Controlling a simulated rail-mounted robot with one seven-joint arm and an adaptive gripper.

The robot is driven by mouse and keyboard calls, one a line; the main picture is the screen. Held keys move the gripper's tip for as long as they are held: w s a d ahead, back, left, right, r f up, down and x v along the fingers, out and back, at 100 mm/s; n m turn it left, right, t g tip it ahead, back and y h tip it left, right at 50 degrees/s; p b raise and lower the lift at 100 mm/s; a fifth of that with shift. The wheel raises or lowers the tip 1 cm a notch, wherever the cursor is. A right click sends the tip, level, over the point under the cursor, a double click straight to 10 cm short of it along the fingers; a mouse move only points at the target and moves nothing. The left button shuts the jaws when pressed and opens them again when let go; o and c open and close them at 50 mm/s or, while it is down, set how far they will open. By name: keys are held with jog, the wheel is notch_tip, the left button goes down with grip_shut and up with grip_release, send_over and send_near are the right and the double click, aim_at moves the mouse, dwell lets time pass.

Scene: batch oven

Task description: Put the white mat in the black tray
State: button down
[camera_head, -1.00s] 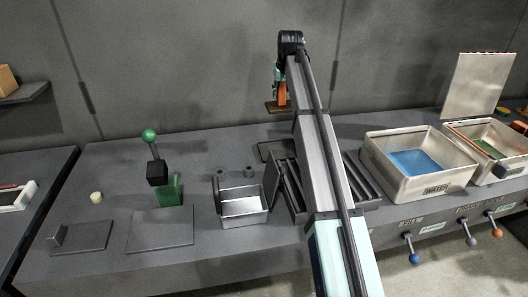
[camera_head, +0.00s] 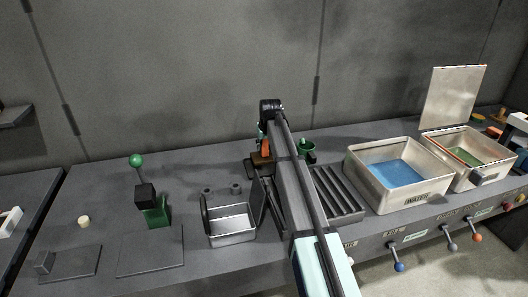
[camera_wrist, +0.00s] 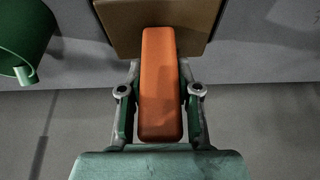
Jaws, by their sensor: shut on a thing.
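My gripper (camera_wrist: 160,100) is shut on the orange handle (camera_wrist: 160,75) of a tool with a brown block (camera_wrist: 115,25) at its far end. In the head view my gripper (camera_head: 264,141) and the brown block (camera_head: 262,160) are low at the back of the bench, beside my arm. A flat dark piece (camera_head: 249,170), perhaps the black tray, lies just below the block and is partly hidden. I cannot tell whether the block touches it. I cannot make out a white mat in either view.
A green cup (camera_head: 307,150) stands right of my arm, also at the left in the wrist view (camera_wrist: 20,40). A dark slotted rack (camera_head: 338,190), water basin (camera_head: 395,178) and second basin (camera_head: 468,160) lie right. A metal box (camera_head: 232,222) and green-knobbed press (camera_head: 150,200) stand left.

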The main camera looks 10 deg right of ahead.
aim_at(264, 152)
jog(key=shift+f+p, duration=0.45)
jog(key=shift+f, duration=1.5)
jog(key=shift+f, duration=0.15)
jog(key=c, duration=0.8)
grip_release()
jog(key=shift+r, duration=0.2)
jog(key=b+v, duration=0.3)
jog(key=v, duration=0.9)
